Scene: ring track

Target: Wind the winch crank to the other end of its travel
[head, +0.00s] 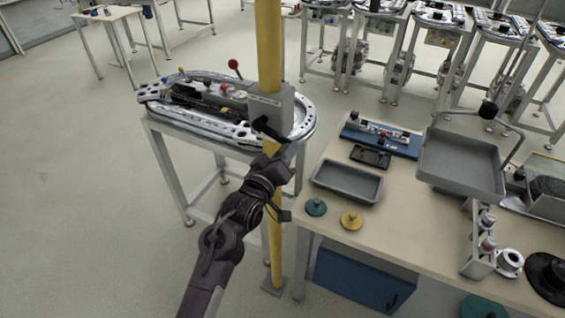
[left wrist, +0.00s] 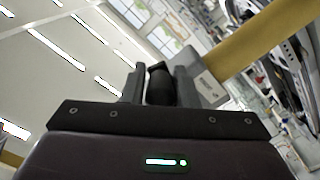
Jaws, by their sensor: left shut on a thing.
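The winch (head: 268,104) is a grey box fixed to a yellow post (head: 268,45). Its crank (head: 264,127) shows as a dark arm low on the box's front. My left gripper (head: 281,150) reaches up from below to the crank, just under the winch box. In the left wrist view my left gripper (left wrist: 160,88) is shut on the black crank handle (left wrist: 159,84), which sits between its two fingers. The grey winch box (left wrist: 208,88) and the yellow post (left wrist: 260,42) show just beyond. My arm and gripper hide part of the crank. My right gripper is not in view.
A workbench (head: 340,228) stands right of the post, with a grey tray (head: 346,181), a green disc (head: 316,207) and a yellow disc (head: 351,220). An oval track table (head: 305,119) stands behind the post. Floor at left is clear.

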